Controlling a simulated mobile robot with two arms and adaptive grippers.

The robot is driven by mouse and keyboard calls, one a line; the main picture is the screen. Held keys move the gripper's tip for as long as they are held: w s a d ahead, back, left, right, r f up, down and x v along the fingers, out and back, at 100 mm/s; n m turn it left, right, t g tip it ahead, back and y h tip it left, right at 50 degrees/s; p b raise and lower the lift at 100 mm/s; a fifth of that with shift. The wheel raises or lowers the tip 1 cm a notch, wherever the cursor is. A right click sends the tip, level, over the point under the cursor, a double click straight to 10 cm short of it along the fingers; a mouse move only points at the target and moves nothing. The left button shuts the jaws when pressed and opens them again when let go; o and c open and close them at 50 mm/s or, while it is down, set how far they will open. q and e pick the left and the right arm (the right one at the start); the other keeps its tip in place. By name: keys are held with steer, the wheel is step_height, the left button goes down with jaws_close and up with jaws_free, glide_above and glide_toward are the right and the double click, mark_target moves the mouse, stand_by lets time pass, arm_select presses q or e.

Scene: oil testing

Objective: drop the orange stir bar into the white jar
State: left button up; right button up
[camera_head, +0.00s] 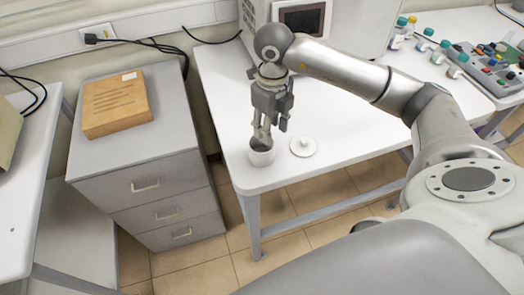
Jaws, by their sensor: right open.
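The white jar (262,157) stands upright and uncapped near the front left corner of the white table. My right gripper (264,143) points down over the jar, its fingertips at or just above the mouth. It is open, and I see nothing held between its fingers. A round white lid (303,146) with a small knob lies on the table just right of the jar. The orange stir bar cannot be seen; the jar's inside is mostly hidden by the fingers and the rim. My left gripper is not in view.
The white table (350,130) is clear in its middle. A boxy device (338,40) stands behind my right arm. Small bottles (402,30) and a grey tray of parts (490,68) are at the right. A grey cabinet (150,150) with a wooden block (117,103) stands left of the table.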

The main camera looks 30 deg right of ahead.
step_height(320, 180, up, 12)
stand_by(0.6)
stand_by(0.5)
